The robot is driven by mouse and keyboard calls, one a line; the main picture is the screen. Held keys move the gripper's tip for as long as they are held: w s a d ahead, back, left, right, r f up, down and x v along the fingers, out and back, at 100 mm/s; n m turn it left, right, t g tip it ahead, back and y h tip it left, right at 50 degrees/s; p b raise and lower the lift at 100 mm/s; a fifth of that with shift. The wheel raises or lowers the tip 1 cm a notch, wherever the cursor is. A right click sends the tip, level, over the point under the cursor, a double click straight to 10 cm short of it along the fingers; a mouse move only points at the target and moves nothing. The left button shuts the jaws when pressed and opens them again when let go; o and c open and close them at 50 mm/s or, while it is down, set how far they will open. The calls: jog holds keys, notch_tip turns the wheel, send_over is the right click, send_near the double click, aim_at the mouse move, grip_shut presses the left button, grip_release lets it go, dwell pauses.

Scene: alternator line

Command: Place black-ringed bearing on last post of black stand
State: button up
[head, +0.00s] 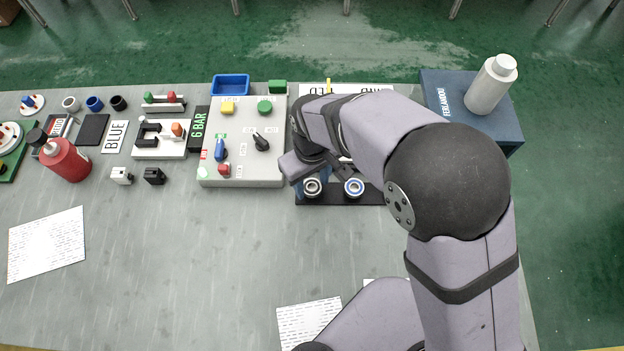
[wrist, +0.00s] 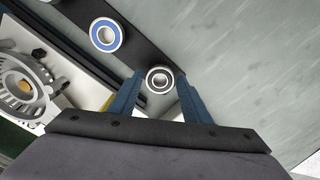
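The black stand (head: 333,199) lies near the middle of the bench. The black-ringed bearing (head: 312,187) is on its left end in the head view, face up. In the wrist view the same bearing (wrist: 159,79) shows between the tips of my gripper (wrist: 159,75). The blue fingers stand on either side with small gaps, so my gripper is open and not clamped on it. A blue-ringed bearing (head: 354,188) is on the stand to the right; it also shows in the wrist view (wrist: 106,35). My arm hides the stand's right end.
A grey control panel (head: 243,176) stands just left of the stand. A pale alternator part (wrist: 22,92) lies beside the stand in the wrist view. A blue box (head: 508,130) with a white bottle (head: 487,88) is at right. The front bench is mostly clear, with papers (head: 308,322).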

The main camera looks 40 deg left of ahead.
aim_at(312, 187)
jog(key=shift+o, duration=0.5)
jog(key=shift+r, duration=0.2)
notch_tip(312, 187, up, 12)
jog(key=b, duration=0.2)
jog(key=w+d+f+m, duration=0.1)
jog(key=w+d+m, duration=0.4)
jog(key=d, duration=0.4)
jog(key=w+d+f+m, duration=0.2)
jog(key=w+d, duration=0.6)
jog(key=d, duration=0.2)
jog(key=s+d+f+m, duration=0.2)
jog(key=d+m, duration=0.2)
jog(key=d, duration=0.7)
jog(key=s+d+f+m, duration=0.2)
jog(key=s+d+m, duration=0.1)
jog(key=d, duration=0.8)
jog(key=shift+d+f+m, duration=0.25)
jog(key=shift+m, duration=0.65)
